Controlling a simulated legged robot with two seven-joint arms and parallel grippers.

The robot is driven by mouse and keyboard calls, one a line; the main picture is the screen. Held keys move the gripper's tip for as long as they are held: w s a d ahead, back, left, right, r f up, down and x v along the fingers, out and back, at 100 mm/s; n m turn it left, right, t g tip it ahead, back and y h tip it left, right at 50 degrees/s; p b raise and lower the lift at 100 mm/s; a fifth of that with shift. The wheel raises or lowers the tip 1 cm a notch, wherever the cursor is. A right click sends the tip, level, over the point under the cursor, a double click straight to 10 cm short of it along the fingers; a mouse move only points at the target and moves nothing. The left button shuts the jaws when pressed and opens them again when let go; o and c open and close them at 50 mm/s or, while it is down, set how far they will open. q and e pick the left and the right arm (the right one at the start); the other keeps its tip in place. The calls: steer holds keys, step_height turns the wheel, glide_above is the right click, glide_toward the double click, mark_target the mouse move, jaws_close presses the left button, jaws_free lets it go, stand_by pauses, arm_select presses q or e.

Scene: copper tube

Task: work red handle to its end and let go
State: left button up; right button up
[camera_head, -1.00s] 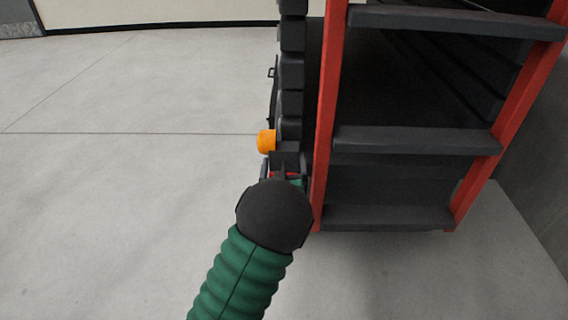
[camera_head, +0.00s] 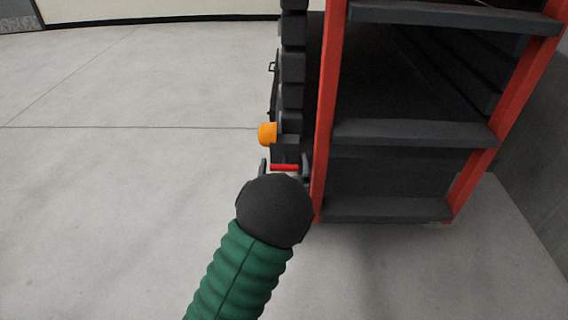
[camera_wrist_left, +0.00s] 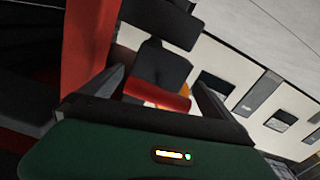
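The red handle (camera_head: 284,167) is a short bar low on the near end of the dark rack's left side. My left gripper (camera_head: 284,169) has a finger on each side of it, spread apart. In the left wrist view the red handle (camera_wrist_left: 157,95) lies between the two fingers (camera_wrist_left: 155,92), with gaps beside it, so the gripper is open and not closed on it. My dark wrist and green sleeve hide what lies below the handle in the head view. My right gripper is not in view.
An orange knob (camera_head: 267,133) sticks out just above the handle. The dark rack (camera_head: 400,131) with red uprights (camera_head: 326,130) stands close on the right of my left gripper. The pale floor (camera_head: 130,200) on the left is clear.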

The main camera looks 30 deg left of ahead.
arm_select(q)
steer(key=shift+d, duration=0.15)
steer(key=p+v, duration=1)
steer(key=v, duration=0.6)
steer(key=shift+s+d, duration=0.2)
steer(key=shift+s, duration=0.15)
steer(key=shift+f, duration=0.1)
